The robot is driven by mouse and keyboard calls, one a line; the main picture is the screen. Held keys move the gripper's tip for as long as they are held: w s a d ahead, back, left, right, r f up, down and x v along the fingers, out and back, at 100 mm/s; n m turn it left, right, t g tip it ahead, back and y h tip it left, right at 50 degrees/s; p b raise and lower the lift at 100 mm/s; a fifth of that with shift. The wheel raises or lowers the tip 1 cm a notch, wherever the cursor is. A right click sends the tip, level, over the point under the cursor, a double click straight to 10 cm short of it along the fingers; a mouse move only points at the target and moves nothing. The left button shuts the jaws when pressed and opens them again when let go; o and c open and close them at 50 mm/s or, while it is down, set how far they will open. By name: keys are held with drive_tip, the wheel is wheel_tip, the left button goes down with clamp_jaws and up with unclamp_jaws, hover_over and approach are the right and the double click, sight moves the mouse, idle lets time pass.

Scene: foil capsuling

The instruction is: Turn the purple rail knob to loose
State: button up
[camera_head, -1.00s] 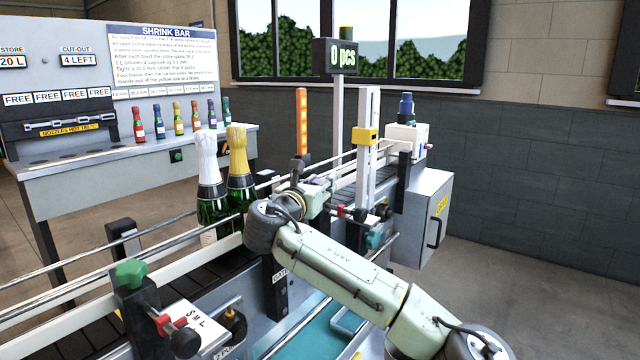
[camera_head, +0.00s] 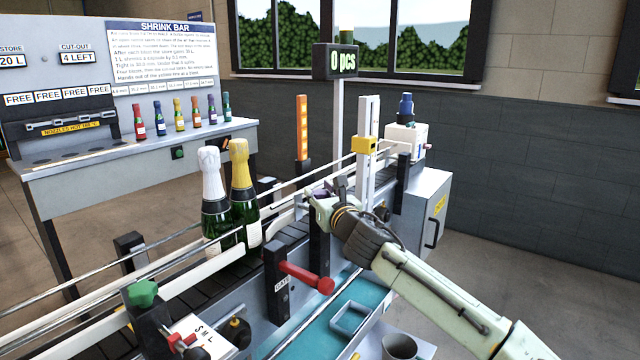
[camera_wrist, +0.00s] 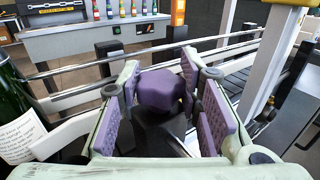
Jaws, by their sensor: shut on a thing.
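The purple rail knob (camera_wrist: 160,90) is a faceted block in the middle of the wrist view, on a dark mount beside the conveyor rail. My gripper (camera_wrist: 162,112) has its purple-padded fingers on the left and right of the knob and is shut on it. In the head view my gripper (camera_head: 322,202) is at the rail, left of the white post, and a little purple (camera_head: 324,194) shows there. The gripper mostly hides the knob in that view. I cannot read any loose or tight marking.
A white-topped bottle (camera_head: 215,200) and a gold-topped bottle (camera_head: 244,195) stand on the conveyor, left of my gripper. A red-handled gate lever (camera_head: 308,277) and a green knob (camera_head: 142,293) are nearer. A white post (camera_head: 365,150) stands close on the right.

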drive_tip(key=shift+n+g+y+p, duration=0.5)
drive_tip(key=shift+n+y, duration=0.2)
drive_tip(key=shift+y, duration=0.3)
drive_tip(key=o, duration=1.2)
drive_tip(key=v, duration=1.2)
drive_tip(key=shift+d+f, duration=0.1)
drive_tip(key=shift+w, duration=0.1)
